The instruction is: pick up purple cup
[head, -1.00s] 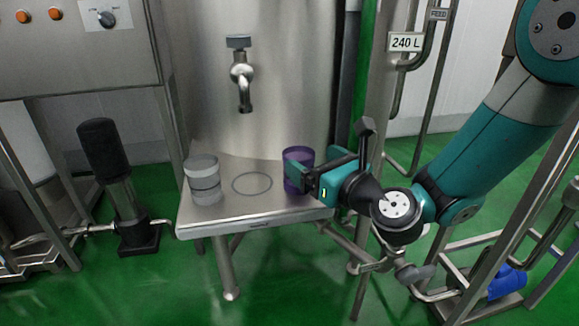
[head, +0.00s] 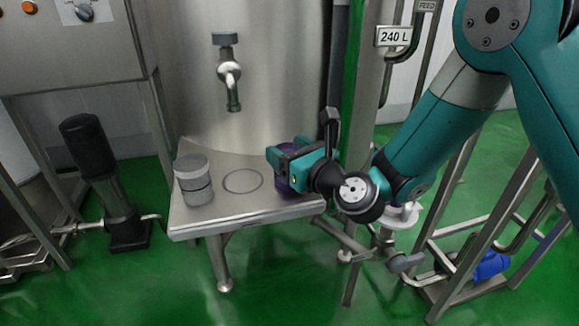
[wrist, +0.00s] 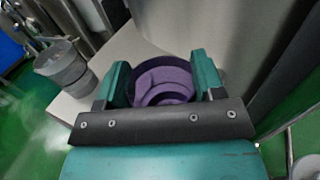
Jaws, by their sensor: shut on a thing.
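The purple cup (head: 284,185) stands at the right end of the steel shelf (head: 236,213), largely hidden behind my gripper (head: 276,160) in the head view. In the wrist view the open top of the purple cup (wrist: 161,84) shows, with its inside visible. My gripper (wrist: 160,88) has one finger on each side of the cup there and is shut on it. The cup looks upright. Whether its base touches the shelf is hidden.
A stack of grey cups (head: 194,180) stands at the shelf's left. A ring mark (head: 243,181) lies bare on the shelf between. A tap (head: 229,78) hangs above from the steel tank (head: 275,90). Pipes and a frame stand at the right.

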